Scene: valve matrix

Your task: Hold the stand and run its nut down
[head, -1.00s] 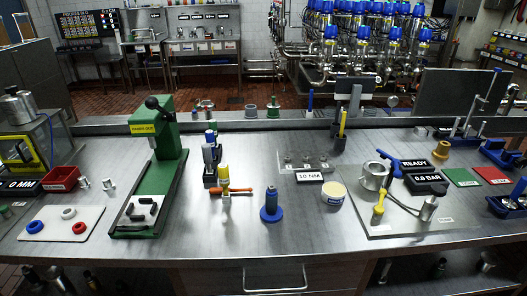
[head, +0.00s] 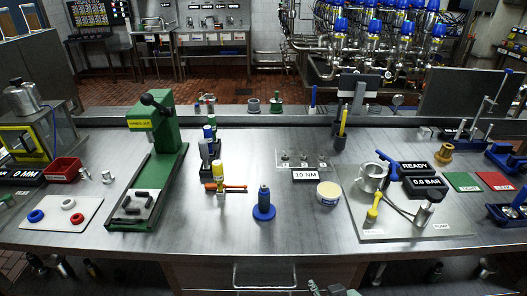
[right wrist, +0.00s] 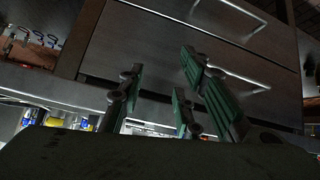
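A small blue stand (head: 264,206) with a round flange base and a dark upright post is on the steel bench, front centre. It stands upright with nothing touching it. A separate nut on it is too small to make out. My right gripper (right wrist: 160,100) has green-padded fingers that are spread apart with nothing between them. In the right wrist view it is in front of the bench's drawer fronts. In the head view only a bit of what seems to be my right gripper (head: 330,289) shows at the bottom edge. My left gripper is in neither view.
A yellow-topped tool with an orange bar (head: 218,178) is left of the stand, a round cream tub (head: 328,194) right of it. A green press (head: 158,150) is farther left. A metal plate (head: 440,222) with hose and pump lies right. Bench in front of the stand is clear.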

